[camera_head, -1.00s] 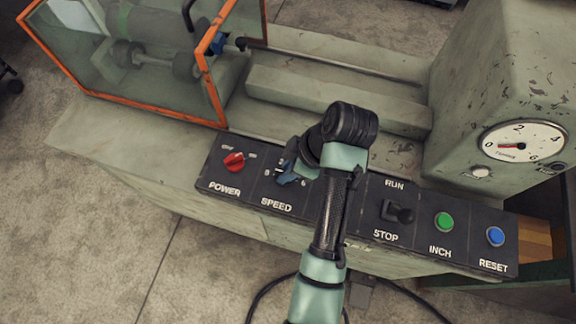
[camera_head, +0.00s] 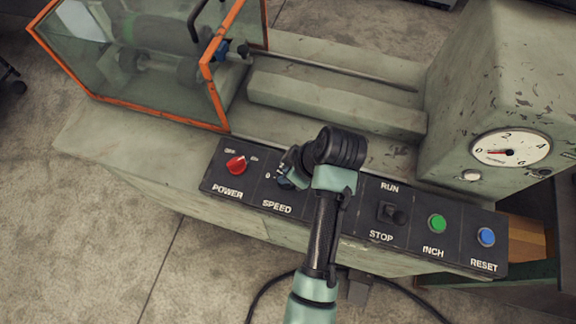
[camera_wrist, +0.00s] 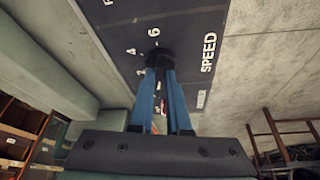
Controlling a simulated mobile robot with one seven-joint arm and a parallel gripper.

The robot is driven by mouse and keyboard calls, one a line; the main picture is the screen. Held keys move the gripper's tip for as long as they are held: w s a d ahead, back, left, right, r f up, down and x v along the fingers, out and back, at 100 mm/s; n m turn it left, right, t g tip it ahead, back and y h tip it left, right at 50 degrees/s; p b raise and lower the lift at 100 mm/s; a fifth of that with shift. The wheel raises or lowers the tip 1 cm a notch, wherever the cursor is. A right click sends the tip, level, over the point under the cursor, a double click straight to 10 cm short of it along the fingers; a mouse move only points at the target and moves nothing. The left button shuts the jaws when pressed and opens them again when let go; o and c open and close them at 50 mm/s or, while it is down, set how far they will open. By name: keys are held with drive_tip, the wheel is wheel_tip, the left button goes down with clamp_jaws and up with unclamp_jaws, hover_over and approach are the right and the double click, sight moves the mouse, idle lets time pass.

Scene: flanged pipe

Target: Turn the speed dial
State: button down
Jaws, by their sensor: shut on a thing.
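The speed dial (camera_wrist: 159,57) is a dark round knob on the black control panel, above the SPEED label. In the wrist view it sits at the fingertips, with a 4 and a 6 printed near it. My gripper (camera_wrist: 160,72) has its two blue fingers closed about the dial. In the head view my gripper (camera_head: 284,181) is at the SPEED section, and my wrist hides most of the dial and the higher numbers. The 0 and 2 marks show left of the fingers. The dial's exact setting cannot be read.
The red POWER knob (camera_head: 236,165) is just left. The RUN/STOP lever (camera_head: 394,214), green INCH button (camera_head: 437,223) and blue RESET button (camera_head: 486,236) are to the right. An orange-framed guard (camera_head: 213,90) and a gauge (camera_head: 511,148) stand behind.

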drive_tip(key=m+p, duration=0.2)
drive_tip(key=m+t+h+p, duration=0.1)
drive_tip(key=m+p, duration=0.1)
drive_tip(key=m, duration=0.1)
drive_tip(key=shift+s+a+r+p, duration=0.1)
drive_tip(key=shift+s+r+p, duration=0.1)
drive_tip(key=shift+p, duration=0.15)
drive_tip(key=shift+w+f+m+t+h+p, duration=0.1)
drive_tip(key=shift+m+t+h+p, duration=0.1)
drive_tip(key=shift+m+h+p, duration=0.5)
drive_tip(key=shift+m+t+h+p, duration=0.1)
drive_tip(key=shift+m+t+p, duration=0.2)
drive_tip(key=shift+m, duration=0.8)
drive_tip(key=shift+f, duration=0.1)
drive_tip(key=c, duration=0.9)
unclamp_jaws()
drive_tip(key=v, duration=1.3)
drive_tip(key=shift+a, duration=0.1)
